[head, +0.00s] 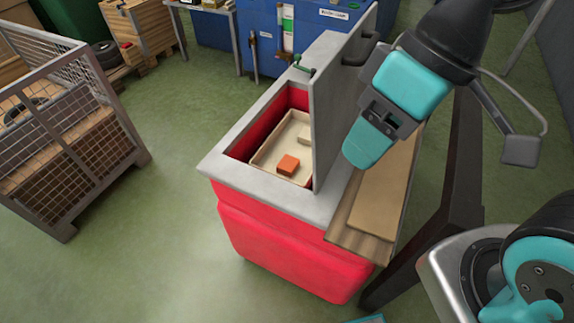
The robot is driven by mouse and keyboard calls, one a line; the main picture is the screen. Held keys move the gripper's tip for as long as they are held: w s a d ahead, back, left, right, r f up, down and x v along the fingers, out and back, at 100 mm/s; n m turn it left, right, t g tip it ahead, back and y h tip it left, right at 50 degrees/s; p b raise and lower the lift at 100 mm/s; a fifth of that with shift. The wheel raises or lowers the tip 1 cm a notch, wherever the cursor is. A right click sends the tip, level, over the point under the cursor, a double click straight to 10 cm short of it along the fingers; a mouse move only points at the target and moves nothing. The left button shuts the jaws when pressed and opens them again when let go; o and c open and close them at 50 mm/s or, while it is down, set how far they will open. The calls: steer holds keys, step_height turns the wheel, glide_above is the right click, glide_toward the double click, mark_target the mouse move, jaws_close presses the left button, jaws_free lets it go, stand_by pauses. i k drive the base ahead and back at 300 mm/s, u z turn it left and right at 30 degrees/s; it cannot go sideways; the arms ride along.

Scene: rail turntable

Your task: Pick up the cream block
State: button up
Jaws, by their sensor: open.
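The cream block (305,134) lies in a shallow cream tray (261,160) inside a red bin with a grey rim. It is partly hidden by the bin's upright grey lid, which stands just to its right. An orange-red block (288,165) lies in the same tray, nearer to me. My gripper (388,112), with teal and dark parts, hangs to the right of the lid. It is above the bin's right side, apart from the cream block, and I see nothing held in it.
The lid (337,105) stands upright between my gripper and the tray. A wooden board (378,200) lies along the bin's right side. A mesh cage (65,130) stands at the left, and a blue cabinet (262,30) behind. Green floor (170,230) is clear left of the bin.

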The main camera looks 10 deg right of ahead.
mark_target(304, 136)
steer(key=u, duration=0.05)
steer(key=k, duration=0.5)
steer(key=u, duration=1.85)
steer(key=i, duration=2.15)
steer(key=z, duration=3.15)
steer(key=i, duration=0.55)
steer(key=z, duration=0.05)
